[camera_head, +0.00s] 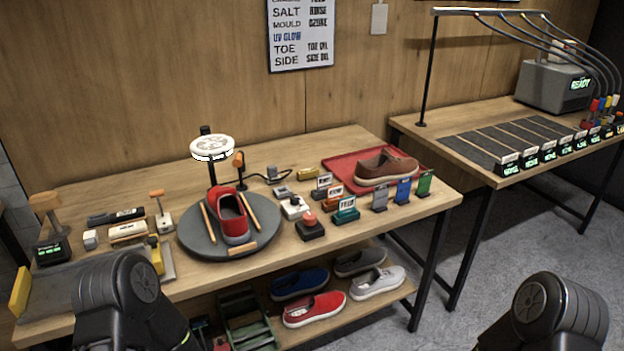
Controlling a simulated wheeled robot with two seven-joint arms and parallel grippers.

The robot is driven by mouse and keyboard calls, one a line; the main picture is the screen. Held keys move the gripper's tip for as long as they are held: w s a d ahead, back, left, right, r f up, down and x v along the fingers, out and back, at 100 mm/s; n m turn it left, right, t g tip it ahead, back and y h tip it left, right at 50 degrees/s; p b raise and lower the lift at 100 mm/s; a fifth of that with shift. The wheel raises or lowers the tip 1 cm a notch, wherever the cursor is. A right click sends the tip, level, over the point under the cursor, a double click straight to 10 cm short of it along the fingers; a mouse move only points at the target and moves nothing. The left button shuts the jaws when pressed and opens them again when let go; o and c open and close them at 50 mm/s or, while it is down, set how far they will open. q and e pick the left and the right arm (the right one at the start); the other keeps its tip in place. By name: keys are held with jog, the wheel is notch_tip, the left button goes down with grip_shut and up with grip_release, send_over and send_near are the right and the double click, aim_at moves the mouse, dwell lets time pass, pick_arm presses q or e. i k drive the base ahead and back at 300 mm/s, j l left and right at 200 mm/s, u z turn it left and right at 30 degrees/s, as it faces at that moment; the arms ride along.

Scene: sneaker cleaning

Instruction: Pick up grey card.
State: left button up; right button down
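The grey card (380,195) stands upright in a small holder near the front right edge of the wooden table (340,148). A blue card (403,189) and a green card (425,183) stand in a row to its right. A dark part of my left arm shows at the lower left, and a dark part of my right arm at the lower right. Neither gripper's fingers are in view. Both visible arm parts are apart from the grey card.
A red tray (335,162) with a brown shoe (386,167) lies behind the cards. Small labelled blocks, including a FELD block (346,212), stand left of them. A round turntable (190,238) holds a red shoe (229,214). The floor (450,250) right of the table is clear.

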aim_at(324, 181)
jog(key=i+l+z, duration=0.6)
jog(key=z, duration=0.25)
jog(key=i, duration=0.05)
